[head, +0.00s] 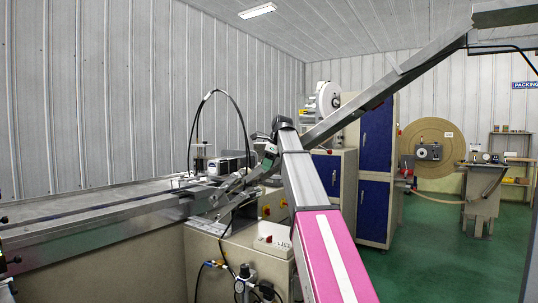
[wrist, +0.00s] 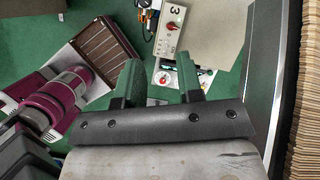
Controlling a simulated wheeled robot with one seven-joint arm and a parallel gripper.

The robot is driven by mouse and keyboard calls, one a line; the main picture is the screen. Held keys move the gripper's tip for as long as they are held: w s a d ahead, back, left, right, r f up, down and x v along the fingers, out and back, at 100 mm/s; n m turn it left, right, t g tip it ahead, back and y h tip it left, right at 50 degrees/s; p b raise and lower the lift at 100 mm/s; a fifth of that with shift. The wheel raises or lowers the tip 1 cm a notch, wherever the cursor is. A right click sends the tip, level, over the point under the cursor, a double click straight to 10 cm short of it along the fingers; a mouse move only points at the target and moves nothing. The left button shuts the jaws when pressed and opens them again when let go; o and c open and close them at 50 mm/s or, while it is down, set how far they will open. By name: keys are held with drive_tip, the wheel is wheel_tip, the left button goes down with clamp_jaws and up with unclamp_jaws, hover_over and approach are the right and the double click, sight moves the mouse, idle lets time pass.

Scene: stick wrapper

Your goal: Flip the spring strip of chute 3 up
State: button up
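My gripper (wrist: 158,84) shows in the wrist view with its two green-padded fingers spread apart and nothing between them. A control box marked 3 (wrist: 172,24) with a red knob lies well below, beyond the fingertips. A long chute (wrist: 269,75) with dark and metal walls runs along the right of the wrist view, beside the fingers, and I cannot tell its number. No spring strip can be made out for sure in either view. In the head view a sloping metal chute (head: 400,76) comes down from the upper right, and my arm crosses in front of its lower end.
Stacked wooden sticks (wrist: 307,125) fill the right edge of the wrist view. In the head view a long metal machine bed (head: 90,222) lies left, and blue-doored cabinets (head: 375,170) and a large tan reel (head: 432,140) stand behind. Green floor is open at the right.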

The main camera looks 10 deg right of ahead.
wheel_tip(320, 180, down, 11)
drive_tip(key=s+n, duration=0.1)
drive_tip(key=n, duration=0.1)
drive_tip(key=shift+d+n, duration=0.2)
drive_tip(key=shift+n, duration=0.1)
drive_tip(key=shift+s+r, duration=0.1)
